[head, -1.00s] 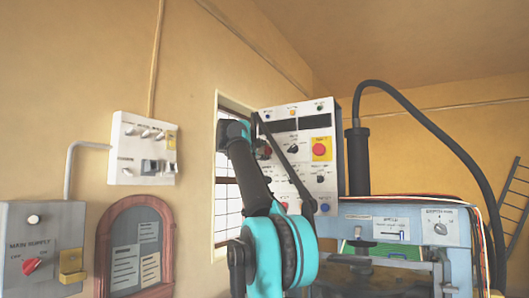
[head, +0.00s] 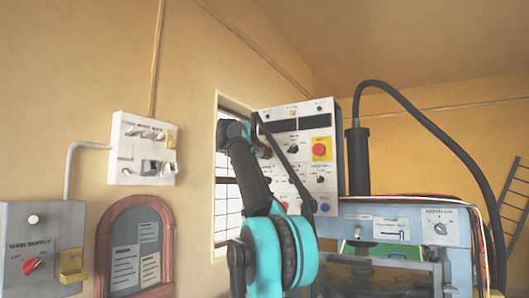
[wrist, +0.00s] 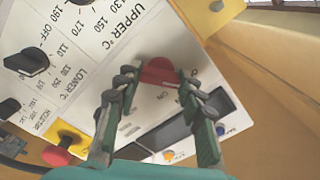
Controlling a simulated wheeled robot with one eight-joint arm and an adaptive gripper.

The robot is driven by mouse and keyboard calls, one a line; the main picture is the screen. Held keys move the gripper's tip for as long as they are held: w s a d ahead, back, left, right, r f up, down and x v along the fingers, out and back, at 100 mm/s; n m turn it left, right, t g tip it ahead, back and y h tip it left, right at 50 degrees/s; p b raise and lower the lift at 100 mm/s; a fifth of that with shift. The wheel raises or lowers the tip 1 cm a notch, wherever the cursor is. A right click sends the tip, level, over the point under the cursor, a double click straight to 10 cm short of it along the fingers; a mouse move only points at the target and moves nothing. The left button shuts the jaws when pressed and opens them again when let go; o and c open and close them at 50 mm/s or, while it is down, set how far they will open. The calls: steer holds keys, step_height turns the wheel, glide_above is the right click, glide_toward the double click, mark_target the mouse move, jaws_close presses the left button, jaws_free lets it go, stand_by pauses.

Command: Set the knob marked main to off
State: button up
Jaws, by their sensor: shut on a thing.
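A red knob (wrist: 159,72) sits on the white control panel (head: 318,155), with the printed word ON beside it in the wrist view. My gripper (wrist: 158,82) has its two green-padded fingers on either side of this knob and is shut on it. In the head view the knob and fingertips are mostly hidden behind my wrist. The knob's name and pointer direction cannot be made out. Another red knob (head: 32,265) sits on the grey box (head: 18,228) labelled MAIN SUPPLY at the far left, away from my gripper.
A black knob (wrist: 27,61) and a red button on yellow (wrist: 57,155) are on the same panel. The blue press (head: 456,226) stands at the right, with a thick black hose above it. A white switch box (head: 126,150) and a wooden-framed notice board (head: 103,240) hang on the wall.

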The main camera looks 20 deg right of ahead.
steer(key=o, duration=1.1)
steer(key=v, duration=1.2)
